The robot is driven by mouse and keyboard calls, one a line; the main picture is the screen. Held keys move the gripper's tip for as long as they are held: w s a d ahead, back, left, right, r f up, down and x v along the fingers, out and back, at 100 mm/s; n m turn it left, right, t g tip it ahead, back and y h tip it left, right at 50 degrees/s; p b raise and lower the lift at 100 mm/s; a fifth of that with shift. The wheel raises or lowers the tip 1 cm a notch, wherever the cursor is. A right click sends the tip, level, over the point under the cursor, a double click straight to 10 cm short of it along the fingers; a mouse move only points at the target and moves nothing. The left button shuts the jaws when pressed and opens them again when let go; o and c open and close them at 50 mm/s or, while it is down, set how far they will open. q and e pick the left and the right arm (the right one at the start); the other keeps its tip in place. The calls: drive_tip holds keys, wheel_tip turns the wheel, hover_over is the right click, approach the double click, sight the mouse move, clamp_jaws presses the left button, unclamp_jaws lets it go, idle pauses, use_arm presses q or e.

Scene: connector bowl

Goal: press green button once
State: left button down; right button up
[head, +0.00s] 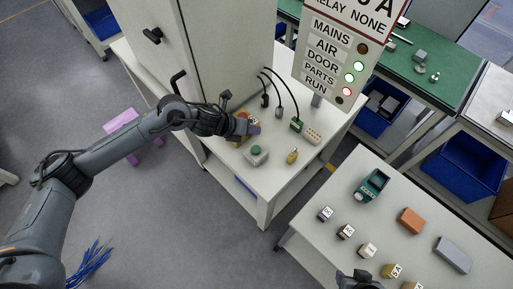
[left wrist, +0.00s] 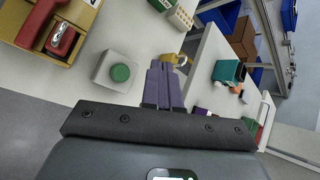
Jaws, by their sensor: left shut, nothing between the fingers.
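The green button (head: 256,149) is a round cap on a light grey box (head: 256,160) on the white bench. In the left wrist view the green button (left wrist: 120,73) sits just left of my left gripper's fingers. My left gripper (head: 254,129) is shut and empty, with purple fingers, behind the button box in the head view. The shut fingertips also show in the left wrist view (left wrist: 167,62), apart from the button in the picture; their height above the bench is hard to judge. Part of my right gripper (head: 357,279) shows at the bottom edge of the head view; its fingers are unclear.
A yellow and red item (head: 241,117) lies partly behind my left gripper. A brass padlock-like piece (head: 292,156) and green connector blocks (head: 297,125) are to the button's right. A tall cabinet (head: 225,45) and sign board (head: 341,50) stand behind. Lettered cubes (head: 347,231) are on the front table.

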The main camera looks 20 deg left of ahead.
use_arm(q)
drive_tip(key=shift+f, duration=0.15)
drive_tip(key=b, duration=0.5)
hover_over(253, 149)
wheel_tip(253, 149, down, 7)
drive_tip(key=shift+d+r, duration=0.1)
drive_tip(key=shift+r, duration=0.05)
drive_tip(key=shift+f+b, duration=0.85)
drive_tip(key=shift+f, duration=0.05)
drive_tip(key=shift+f, duration=0.1)
idle(1.0)
drive_tip(key=shift+f+b, duration=0.3)
drive_tip(key=shift+b, duration=0.05)
drive_tip(key=shift+f+b, duration=0.45)
drive_tip(key=shift+f, duration=0.1)
idle(0.7)
drive_tip(key=shift+r, duration=0.15)
drive_tip(key=shift+r+p, duration=0.4)
drive_tip(key=shift+p, duration=0.05)
drive_tip(key=shift+r+p, duration=0.3)
drive_tip(key=shift+r, duration=0.15)
